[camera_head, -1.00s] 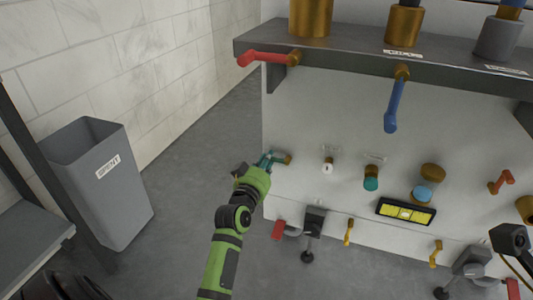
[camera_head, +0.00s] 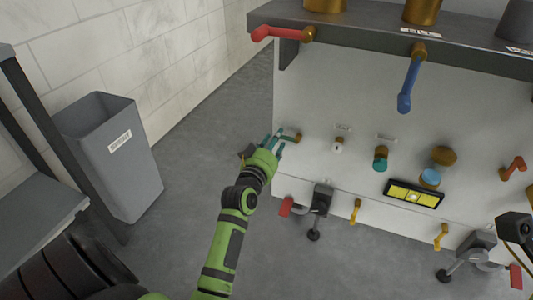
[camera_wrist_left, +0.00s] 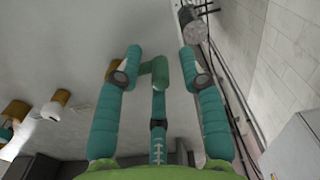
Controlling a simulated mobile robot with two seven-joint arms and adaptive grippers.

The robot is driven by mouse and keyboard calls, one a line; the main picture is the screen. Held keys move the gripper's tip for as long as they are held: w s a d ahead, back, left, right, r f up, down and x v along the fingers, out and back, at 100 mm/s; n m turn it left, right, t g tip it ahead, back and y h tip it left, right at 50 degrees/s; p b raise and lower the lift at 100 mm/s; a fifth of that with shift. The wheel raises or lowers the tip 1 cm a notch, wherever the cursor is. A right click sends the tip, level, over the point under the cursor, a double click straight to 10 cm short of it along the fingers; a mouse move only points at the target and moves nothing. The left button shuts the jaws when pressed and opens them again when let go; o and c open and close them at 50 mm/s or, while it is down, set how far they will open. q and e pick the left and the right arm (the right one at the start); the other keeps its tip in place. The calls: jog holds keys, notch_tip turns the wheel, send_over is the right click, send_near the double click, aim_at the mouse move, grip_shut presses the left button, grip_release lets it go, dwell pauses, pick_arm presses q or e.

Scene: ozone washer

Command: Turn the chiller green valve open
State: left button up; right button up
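A green valve handle (camera_wrist_left: 159,70) lies between the two teal fingers of my left gripper (camera_wrist_left: 158,75) in the left wrist view. Its brass stem (camera_wrist_left: 114,68) is partly behind the left finger. The fingers stand apart on either side of the handle, with gaps visible, so the gripper is open. In the head view, my left gripper (camera_head: 276,142) is at the left end of the white panel. The valve's brass part (camera_head: 297,137) shows just right of the fingertips; the handle is hard to separate from them there. My right gripper is not in view.
A red lever (camera_head: 275,33) juts from the shelf above. A grey bin (camera_head: 120,160) stands left. Floor between bin and panel is clear.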

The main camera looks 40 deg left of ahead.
pick_arm(q)
jog(key=v, duration=1)
jog(key=shift+s, duration=0.25)
